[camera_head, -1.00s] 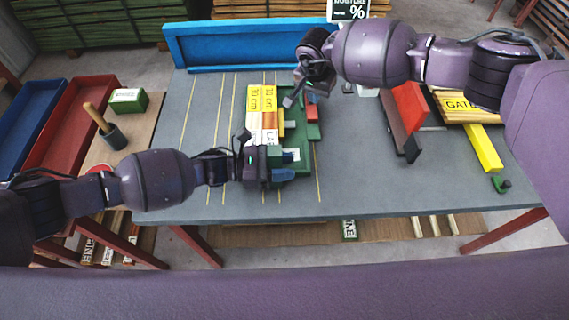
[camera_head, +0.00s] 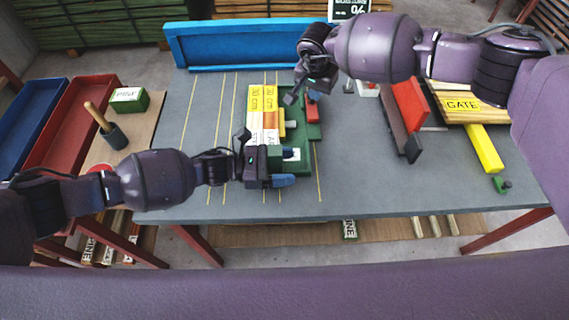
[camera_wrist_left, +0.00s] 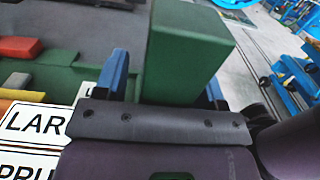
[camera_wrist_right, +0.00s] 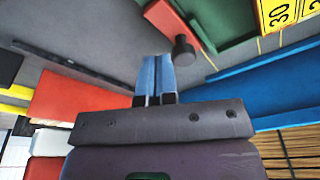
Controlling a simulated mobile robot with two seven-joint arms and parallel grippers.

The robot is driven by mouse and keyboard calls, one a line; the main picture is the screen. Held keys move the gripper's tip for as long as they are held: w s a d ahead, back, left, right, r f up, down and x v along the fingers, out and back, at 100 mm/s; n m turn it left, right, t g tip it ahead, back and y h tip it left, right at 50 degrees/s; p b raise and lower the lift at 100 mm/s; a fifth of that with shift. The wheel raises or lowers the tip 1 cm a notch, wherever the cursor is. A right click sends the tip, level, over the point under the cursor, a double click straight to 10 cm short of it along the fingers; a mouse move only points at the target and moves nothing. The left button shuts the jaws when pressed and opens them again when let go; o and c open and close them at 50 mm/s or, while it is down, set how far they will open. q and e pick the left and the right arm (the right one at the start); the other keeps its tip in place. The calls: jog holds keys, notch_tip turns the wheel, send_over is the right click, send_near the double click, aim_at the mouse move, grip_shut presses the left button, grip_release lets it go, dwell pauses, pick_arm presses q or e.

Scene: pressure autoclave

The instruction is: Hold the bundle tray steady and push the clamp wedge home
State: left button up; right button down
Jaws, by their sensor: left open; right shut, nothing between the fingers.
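The green bundle tray (camera_head: 303,132) lies on the grey table with labelled boards (camera_head: 263,103) in it. A red wedge (camera_head: 312,112) sits along its right side; it also shows in the right wrist view (camera_wrist_right: 168,20) beside a dark round knob (camera_wrist_right: 185,50). My left gripper (camera_head: 284,168) is open at the tray's near end. In the left wrist view its blue fingers stand either side of a green block (camera_wrist_left: 185,50); firm contact cannot be told. My right gripper (camera_head: 314,95) is shut and empty just beyond the wedge's far end. Its fingertips (camera_wrist_right: 157,65) appear apart from the wedge.
A blue panel (camera_head: 250,47) stands along the table's far edge. A red and black angled piece (camera_head: 409,105), a GATE board (camera_head: 462,104) and a yellow bar (camera_head: 484,148) lie to the right. Red and blue trays stand at left. The table's front strip is clear.

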pick_arm(q)
jog(key=a, duration=1.2)
jog(key=shift+s, duration=0.1)
